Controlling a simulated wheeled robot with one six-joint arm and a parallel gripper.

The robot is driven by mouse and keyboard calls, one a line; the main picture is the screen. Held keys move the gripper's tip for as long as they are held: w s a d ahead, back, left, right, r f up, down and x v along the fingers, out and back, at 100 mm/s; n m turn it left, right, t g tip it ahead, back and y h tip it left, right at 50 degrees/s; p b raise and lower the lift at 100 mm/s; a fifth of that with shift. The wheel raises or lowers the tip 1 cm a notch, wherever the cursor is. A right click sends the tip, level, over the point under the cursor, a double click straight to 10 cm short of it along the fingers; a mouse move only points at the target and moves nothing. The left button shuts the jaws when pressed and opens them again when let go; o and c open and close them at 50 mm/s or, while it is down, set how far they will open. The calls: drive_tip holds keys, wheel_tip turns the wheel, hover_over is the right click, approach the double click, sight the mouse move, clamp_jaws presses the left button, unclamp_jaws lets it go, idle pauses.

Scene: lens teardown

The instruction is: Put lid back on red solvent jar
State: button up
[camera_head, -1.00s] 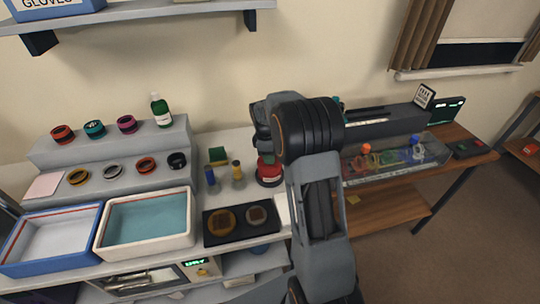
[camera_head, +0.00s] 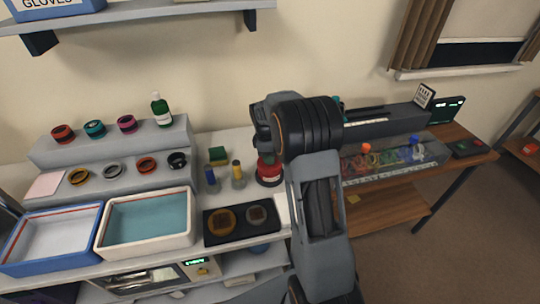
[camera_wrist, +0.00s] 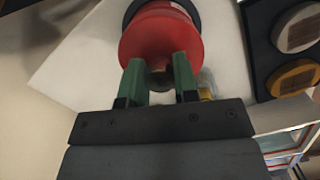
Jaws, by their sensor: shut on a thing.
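The red solvent jar (camera_head: 268,173) stands on the bench with a dark ring around its base. My gripper is directly above it in the head view, and my arm hides its fingertips there. In the wrist view the green fingers of my gripper (camera_wrist: 160,78) are shut on a narrow part at the top of the red piece, which I take to be the lid (camera_wrist: 159,60). Red fills the space just beyond the fingers, with the black ring (camera_wrist: 192,12) behind it. Any seam or gap between lid and jar cannot be made out.
A blue-capped bottle (camera_head: 211,178) and a yellow-capped bottle (camera_head: 238,172) stand left of the jar. A black tray (camera_head: 213,238) holding round parts lies in front. A white tub (camera_head: 103,248) stands further left. A long clear-fronted case (camera_head: 350,180) is to the right.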

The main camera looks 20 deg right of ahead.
drive_tip(key=o, duration=1.5)
drive_tip(key=shift+c, duration=0.2)
drive_tip(key=shift+r+p, duration=2.85)
drive_tip(key=shift+r, duration=0.7)
drive_tip(key=shift+c, duration=0.3)
clamp_jaws()
